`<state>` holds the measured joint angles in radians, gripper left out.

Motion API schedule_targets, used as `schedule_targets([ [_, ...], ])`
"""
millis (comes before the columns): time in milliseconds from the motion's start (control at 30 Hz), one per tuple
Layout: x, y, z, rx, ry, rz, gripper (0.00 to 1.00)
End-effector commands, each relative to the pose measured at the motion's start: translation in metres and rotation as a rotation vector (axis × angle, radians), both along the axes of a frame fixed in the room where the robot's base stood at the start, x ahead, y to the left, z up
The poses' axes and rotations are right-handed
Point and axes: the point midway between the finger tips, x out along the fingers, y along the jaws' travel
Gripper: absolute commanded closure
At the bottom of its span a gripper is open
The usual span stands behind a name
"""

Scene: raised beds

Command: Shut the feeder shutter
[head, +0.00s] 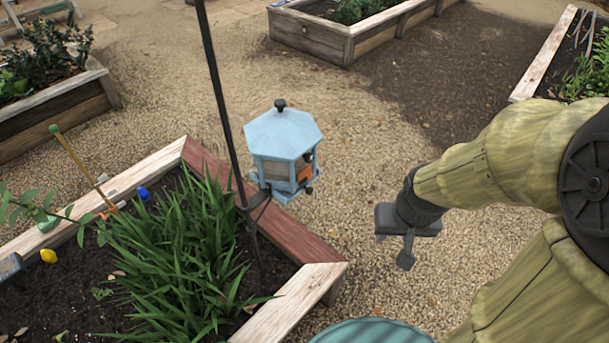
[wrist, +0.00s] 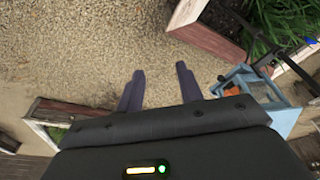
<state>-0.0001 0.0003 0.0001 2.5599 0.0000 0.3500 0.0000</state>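The blue hexagonal feeder (head: 283,138) hangs on a dark pole beside the raised bed, left of my gripper in the head view. An orange part (head: 304,174) shows low on its right side, with a dark knob near it. I cannot tell for sure whether this is the shutter or how far open it stands. In the wrist view the feeder (wrist: 284,117) is at the right edge, partly hidden by my gripper body. My gripper (head: 405,262) is to the right of the feeder, apart from it. Its two fingers (wrist: 160,88) are spread with nothing between them.
The bed's red-brown plank (head: 225,185) runs below the feeder, and grassy leaves (head: 175,240) fill the bed. Gravel (head: 375,165) between feeder and gripper is clear. A rounded teal object (head: 370,333) is at the bottom edge.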

Motion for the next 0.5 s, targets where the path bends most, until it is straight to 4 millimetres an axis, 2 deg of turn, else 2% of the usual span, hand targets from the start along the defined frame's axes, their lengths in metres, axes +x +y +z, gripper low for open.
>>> schedule_targets([
  [233, 0.0, 0.0, 0.0, 0.0, 0.0, 0.0, 0.64],
  [267, 0.0, 0.0, 0.0, 0.0, 0.0, 0.0, 0.59],
  [333, 0.002, -0.001, -0.001, -0.003, -0.004, 0.002, 0.59],
  [433, 0.013, -0.005, -0.007, -0.02, -0.029, 0.023, 0.59],
  [500, 0.027, -0.009, -0.015, -0.04, -0.062, 0.061, 0.59],
])
